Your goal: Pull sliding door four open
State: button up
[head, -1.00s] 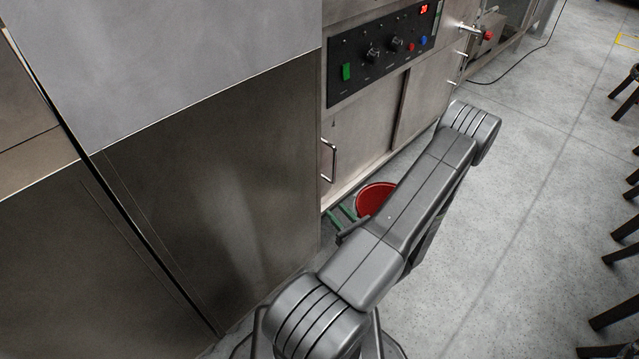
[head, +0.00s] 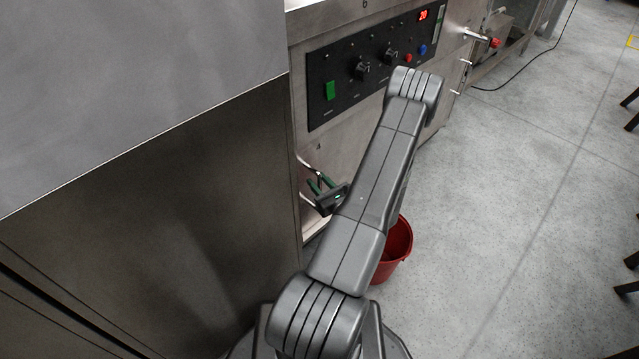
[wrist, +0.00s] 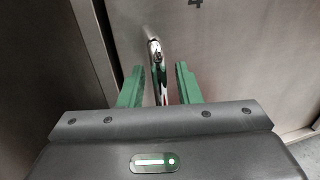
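Sliding door four (head: 345,150) is a brushed-steel panel below the black control panel. Its number 4 shows at the top of the wrist view, on the door face (wrist: 235,55). Its bar handle (wrist: 155,50) is shiny metal and upright, at the door's left side. My gripper (head: 316,182) is at this handle, partly hidden by my arm. In the wrist view, my gripper's green fingers (wrist: 158,85) stand apart, one on each side of the handle. A gap shows beside the handle, so the fingers do not look closed on it.
A tall steel cabinet (head: 170,215) stands close on the left. A red bucket (head: 396,255) sits on the floor behind and right of my arm. The control panel (head: 375,62) is above the door. Grey floor (head: 500,200) is clear to the right.

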grip_shut()
